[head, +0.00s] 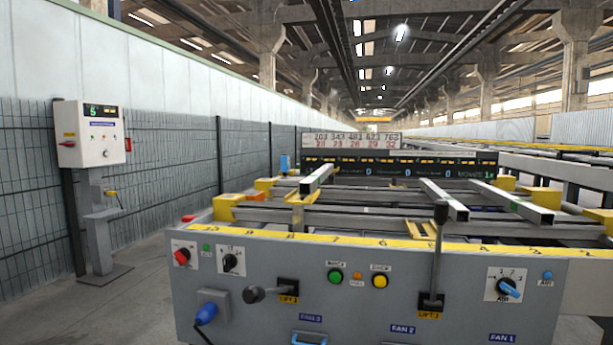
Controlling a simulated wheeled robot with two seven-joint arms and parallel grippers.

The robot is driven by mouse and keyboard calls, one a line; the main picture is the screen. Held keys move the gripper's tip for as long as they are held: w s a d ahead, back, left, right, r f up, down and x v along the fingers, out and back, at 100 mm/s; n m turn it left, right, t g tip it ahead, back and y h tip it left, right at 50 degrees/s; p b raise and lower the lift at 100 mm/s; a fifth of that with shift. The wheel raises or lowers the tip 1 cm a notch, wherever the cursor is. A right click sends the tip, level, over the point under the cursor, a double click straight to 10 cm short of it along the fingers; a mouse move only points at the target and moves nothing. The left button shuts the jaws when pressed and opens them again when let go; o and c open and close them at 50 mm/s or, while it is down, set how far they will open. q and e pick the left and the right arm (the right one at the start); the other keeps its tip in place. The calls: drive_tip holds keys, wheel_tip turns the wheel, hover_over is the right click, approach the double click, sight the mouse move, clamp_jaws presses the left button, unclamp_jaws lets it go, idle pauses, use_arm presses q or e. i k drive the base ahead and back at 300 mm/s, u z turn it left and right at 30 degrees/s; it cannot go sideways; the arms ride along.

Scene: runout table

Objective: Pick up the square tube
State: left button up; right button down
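Several light metal square tubes lie on the runout table (340,217). One square tube (317,179) is at the left of the table, with its open end towards me. A second square tube (445,200) lies right of the middle, its dark hollow end facing me. A third square tube (525,208) lies further right, also with its end towards me. I cannot tell which of them the task means. Neither of my grippers shows in the head view, and nothing is seen touching the tubes.
A grey control panel (375,262) with buttons and levers (438,250) spans the front. Yellow blocks (228,207) stand at the table's edges. A display board (400,168) stands behind. A control box (92,134) and mesh fence are left, beside clear floor (130,300).

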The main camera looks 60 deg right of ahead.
sight(308, 186)
drive_tip(key=i, duration=0.85)
drive_tip(key=u, duration=2)
drive_tip(key=i, duration=0.25)
drive_tip(key=z, duration=3.85)
drive_tip(key=k, duration=0.15)
drive_tip(key=z, duration=1.45)
